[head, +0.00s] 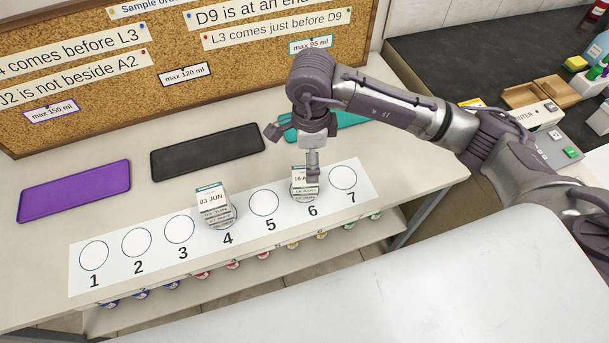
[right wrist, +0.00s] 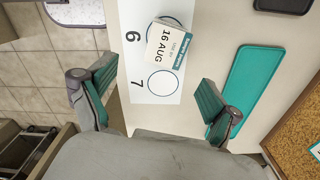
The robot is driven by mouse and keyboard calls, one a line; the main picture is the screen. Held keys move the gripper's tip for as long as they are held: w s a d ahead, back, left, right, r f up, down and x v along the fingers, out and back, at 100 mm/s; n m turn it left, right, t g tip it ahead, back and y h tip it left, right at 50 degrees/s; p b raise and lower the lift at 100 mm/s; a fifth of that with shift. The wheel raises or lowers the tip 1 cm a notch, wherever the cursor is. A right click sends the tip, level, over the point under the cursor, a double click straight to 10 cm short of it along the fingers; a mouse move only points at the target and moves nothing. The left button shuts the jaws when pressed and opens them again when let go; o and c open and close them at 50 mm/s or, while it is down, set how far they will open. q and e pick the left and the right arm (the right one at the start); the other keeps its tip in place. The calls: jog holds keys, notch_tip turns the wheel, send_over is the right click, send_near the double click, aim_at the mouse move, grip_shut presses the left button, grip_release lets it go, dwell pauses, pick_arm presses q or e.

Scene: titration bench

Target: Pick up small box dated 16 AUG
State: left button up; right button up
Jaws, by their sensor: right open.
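The small box dated 16 AUG (head: 298,183) is white with a teal strip and stands over circle 6 of the numbered sheet (head: 87,282). In the right wrist view the box (right wrist: 166,46) sits slightly turned across circle 6, its date facing up. My right gripper (head: 312,172) reaches down over the box, partly hiding it in the head view. In the right wrist view its teal-padded fingers (right wrist: 158,83) are wide apart with nothing held between them; the box lies ahead of them. My left gripper is not in view.
A similar box dated 03 JUN (head: 212,200) stands on circle 4. Purple (head: 75,190), black (head: 207,151) and teal (right wrist: 248,90) trays lie behind the sheet, before a cork board (head: 235,75). Circle 7 (head: 343,178) is empty. Small colour-marked items fill the shelf below.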

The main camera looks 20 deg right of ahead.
aim_at(304, 175)
notch_tip(304, 175, down, 3)
jog(key=shift+f, duration=0.1)
jog(key=f, duration=0.1)
jog(key=f+p, duration=0.1)
jog(key=f, duration=0.1)
jog(key=w+a+f+p, duration=0.1)
jog(key=shift+f, duration=0.35)
jog(key=shift+d+f, duration=0.1)
jog(key=shift+f, duration=0.25)
jog(key=c, duration=1.2)
jog(key=shift+c, duration=0.2)
jog(key=shift+r, duration=0.15)
